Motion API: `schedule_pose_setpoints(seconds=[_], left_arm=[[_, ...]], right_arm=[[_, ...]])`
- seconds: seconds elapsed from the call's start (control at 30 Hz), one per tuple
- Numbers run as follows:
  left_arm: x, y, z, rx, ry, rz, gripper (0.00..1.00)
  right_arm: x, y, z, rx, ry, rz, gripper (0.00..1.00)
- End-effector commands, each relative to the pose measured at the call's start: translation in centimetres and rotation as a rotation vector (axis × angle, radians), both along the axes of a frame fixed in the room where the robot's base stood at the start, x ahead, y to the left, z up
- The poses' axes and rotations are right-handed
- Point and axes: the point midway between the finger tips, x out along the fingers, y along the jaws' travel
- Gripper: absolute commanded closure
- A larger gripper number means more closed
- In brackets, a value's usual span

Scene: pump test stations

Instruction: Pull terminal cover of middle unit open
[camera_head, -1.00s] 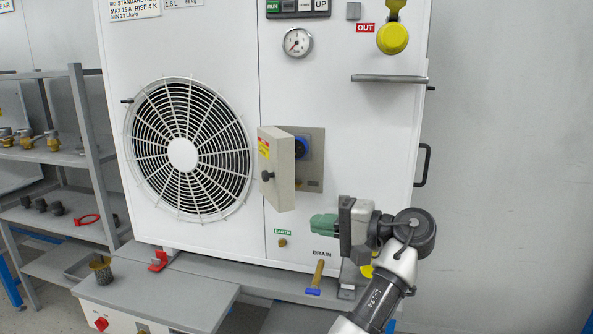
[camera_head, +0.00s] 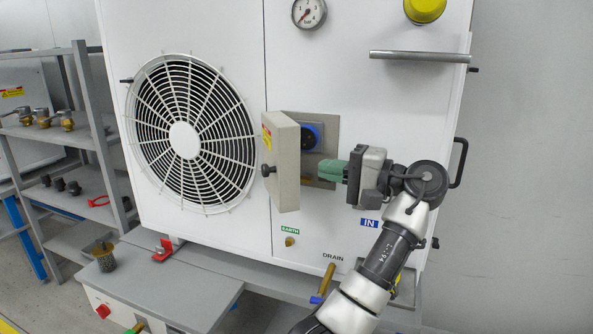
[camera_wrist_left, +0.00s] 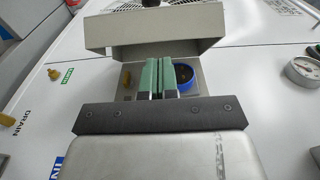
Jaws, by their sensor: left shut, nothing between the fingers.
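The beige terminal cover (camera_head: 284,165) stands swung out from the white unit, with a dark knob on its outer face. Behind it the recess plate and a round blue socket (camera_head: 310,137) are exposed. My left gripper (camera_head: 324,170) is shut and empty. Its green fingers point left at the open side, just below the socket and right of the cover; I cannot tell whether they touch the cover. In the left wrist view the shut fingers (camera_wrist_left: 157,64) lie beside the blue socket (camera_wrist_left: 184,77), and the cover (camera_wrist_left: 155,36) spans beyond them. My right gripper is not in view.
A horizontal bar handle (camera_head: 420,56) juts out above my left arm. A drain pipe (camera_head: 328,280) and a small brass earth stud (camera_head: 290,241) protrude below. A grey shelf (camera_head: 160,285) stands at the lower left. The fan grille (camera_head: 190,135) is left of the cover.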

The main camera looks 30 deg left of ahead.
Motion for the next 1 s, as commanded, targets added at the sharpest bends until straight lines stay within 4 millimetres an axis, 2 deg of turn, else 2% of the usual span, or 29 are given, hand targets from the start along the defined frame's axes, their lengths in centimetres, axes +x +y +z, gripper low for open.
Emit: schedule_pose_setpoints(seconds=[0.13,0.33,0.57,1.0], left_arm=[[-0.5,3.2,-0.1,0.001,-0.002,0.003,1.00],[-2.7,4.7,-0.1,-0.001,-0.001,0.000,1.00],[-3.6,5.3,0.0,0.000,0.000,-0.001,1.00],[-3.4,5.4,0.0,0.000,0.000,-0.027,1.00]], right_arm=[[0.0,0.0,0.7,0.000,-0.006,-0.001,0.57],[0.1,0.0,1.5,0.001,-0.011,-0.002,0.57],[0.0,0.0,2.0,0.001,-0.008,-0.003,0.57],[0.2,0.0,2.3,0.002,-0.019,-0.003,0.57]])
